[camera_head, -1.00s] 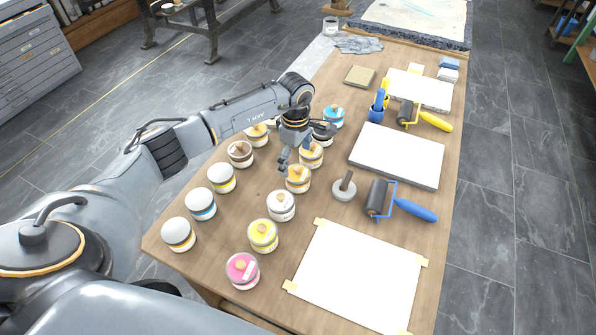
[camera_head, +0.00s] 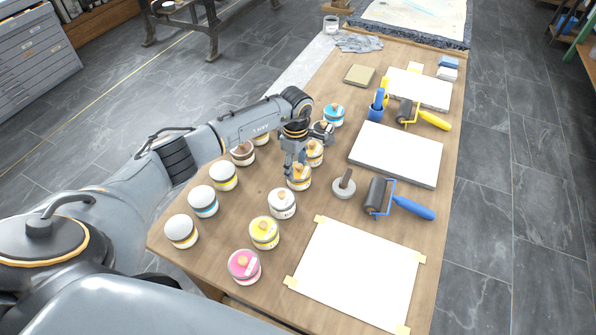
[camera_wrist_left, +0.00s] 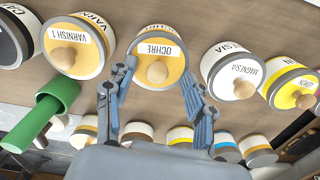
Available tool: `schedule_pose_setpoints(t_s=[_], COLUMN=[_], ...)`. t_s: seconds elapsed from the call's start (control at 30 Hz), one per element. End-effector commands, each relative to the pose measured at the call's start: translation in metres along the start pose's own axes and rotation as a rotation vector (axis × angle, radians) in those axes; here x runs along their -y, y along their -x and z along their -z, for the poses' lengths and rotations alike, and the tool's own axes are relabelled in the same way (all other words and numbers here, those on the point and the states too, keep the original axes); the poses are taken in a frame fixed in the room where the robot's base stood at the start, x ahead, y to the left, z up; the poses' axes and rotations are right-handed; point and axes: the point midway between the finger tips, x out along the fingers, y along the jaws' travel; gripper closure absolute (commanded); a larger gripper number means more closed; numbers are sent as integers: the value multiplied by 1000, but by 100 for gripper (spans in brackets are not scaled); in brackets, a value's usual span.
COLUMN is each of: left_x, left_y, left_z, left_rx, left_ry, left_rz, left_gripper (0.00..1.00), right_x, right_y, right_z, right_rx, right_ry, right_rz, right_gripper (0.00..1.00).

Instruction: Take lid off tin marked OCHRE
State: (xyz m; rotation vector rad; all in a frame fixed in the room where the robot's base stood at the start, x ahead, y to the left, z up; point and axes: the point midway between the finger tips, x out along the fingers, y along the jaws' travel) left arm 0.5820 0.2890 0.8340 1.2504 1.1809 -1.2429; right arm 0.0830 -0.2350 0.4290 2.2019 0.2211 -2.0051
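The OCHRE tin (camera_head: 299,183) stands upright on the wooden table, in the row of tins nearest its middle. In the left wrist view its yellow-orange lid (camera_wrist_left: 146,58) shows the word OCHRE and a round wooden knob (camera_wrist_left: 157,72); the lid is on. My left gripper (camera_head: 291,171) is just above and to the left of this tin in the head view. In the left wrist view the left gripper (camera_wrist_left: 157,70) is open, with one finger on each side of the knob. I cannot tell whether either finger touches the lid. My right gripper is not in view.
VARNISH (camera_wrist_left: 77,48) and MAGNESIA (camera_wrist_left: 240,72) tins stand close on either side. A pink tin (camera_head: 244,266) and a yellow tin (camera_head: 264,233) stand nearer me. White paper (camera_head: 355,275) is taped down in front.

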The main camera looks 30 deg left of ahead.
Motion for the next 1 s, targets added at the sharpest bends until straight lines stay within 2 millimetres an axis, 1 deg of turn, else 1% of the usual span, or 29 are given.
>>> schedule_pose_setpoints(t_s=[0.03, 0.23, 0.3, 0.6, 1.0], left_x=[1, 1, 2, 3, 3], left_y=[-3, -5, -5, -7, -6], left_z=[0, 0, 0, -1, -1], left_rx=[-1, -1, -1, -1, -1], left_ry=[0, 0, 0, -1, -3], left_rz=[2, 2, 2, 5, 8], left_gripper=[70, 85, 87, 92, 93], right_x=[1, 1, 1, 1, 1], right_y=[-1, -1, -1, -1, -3], right_z=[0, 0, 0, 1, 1], right_rx=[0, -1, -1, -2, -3], right_ry=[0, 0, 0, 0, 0], right_rz=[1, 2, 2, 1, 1], right_gripper=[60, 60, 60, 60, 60])
